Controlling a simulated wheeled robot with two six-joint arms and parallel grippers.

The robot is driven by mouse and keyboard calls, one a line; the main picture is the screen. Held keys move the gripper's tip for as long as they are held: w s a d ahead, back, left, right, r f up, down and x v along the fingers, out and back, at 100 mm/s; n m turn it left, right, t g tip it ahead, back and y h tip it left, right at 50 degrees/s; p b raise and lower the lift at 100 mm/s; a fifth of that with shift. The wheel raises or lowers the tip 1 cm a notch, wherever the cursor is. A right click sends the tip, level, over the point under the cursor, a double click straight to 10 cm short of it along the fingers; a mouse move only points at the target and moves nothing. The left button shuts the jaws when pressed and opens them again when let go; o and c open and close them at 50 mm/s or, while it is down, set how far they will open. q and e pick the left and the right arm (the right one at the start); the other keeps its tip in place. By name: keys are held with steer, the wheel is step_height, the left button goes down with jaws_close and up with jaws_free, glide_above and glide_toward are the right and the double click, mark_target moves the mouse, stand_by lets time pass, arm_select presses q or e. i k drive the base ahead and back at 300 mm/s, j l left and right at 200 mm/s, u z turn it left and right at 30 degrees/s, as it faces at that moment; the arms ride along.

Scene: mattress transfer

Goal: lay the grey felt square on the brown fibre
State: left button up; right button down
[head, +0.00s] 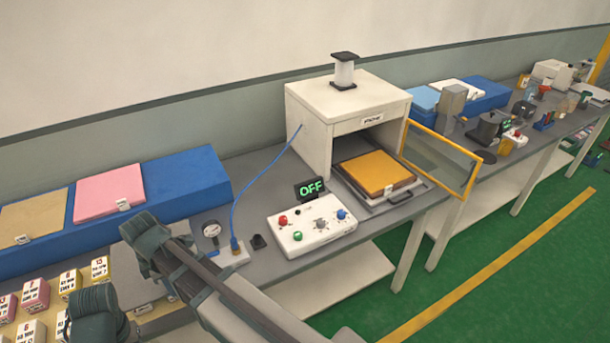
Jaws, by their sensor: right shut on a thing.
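My right gripper (148,232) is at the lower left, shut on what looks like the grey felt square (136,284). An orange square (376,171) with a tag lies on the tray before the white press. A brown layer, likely the brown fibre (402,189), shows as an edge under it. The right gripper is well left of the tray.
The white press (310,125) is open, its yellow-framed door (440,158) swung right. A blue block (185,185) bears pink (110,192) and tan (32,215) squares. Small labelled boxes (34,295) stand lower left.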

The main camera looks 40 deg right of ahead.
mark_target(377, 170)
steer(key=k+l+u, duration=0.1)
steer(key=l+u, duration=0.25)
steer(key=u, duration=0.15)
steer(key=k+l+u, duration=0.15)
steer(key=l+u, duration=0.15)
steer(key=u, duration=0.2)
steer(key=k+l+u, duration=0.2)
steer(key=u, duration=0.25)
steer(key=k+l+u, duration=0.2)
steer(key=u, duration=0.3)
steer(key=k+l+u, duration=0.1)
steer(key=k+u, duration=0.25)
steer(key=k, duration=0.3)
steer(key=k+z, duration=0.35)
steer(key=k+l+z, duration=0.2)
steer(key=z, duration=0.15)
steer(key=k+z, duration=0.2)
steer(key=z, duration=0.2)
steer(key=k+l+z, duration=0.15)
steer(key=z, duration=0.2)
steer(key=k+l+z, duration=0.15)
steer(key=z, duration=0.25)
steer(key=k+l+z, duration=0.1)
steer(key=l+z, duration=0.25)
steer(key=i+z, duration=0.1)
steer(key=i, duration=0.3)
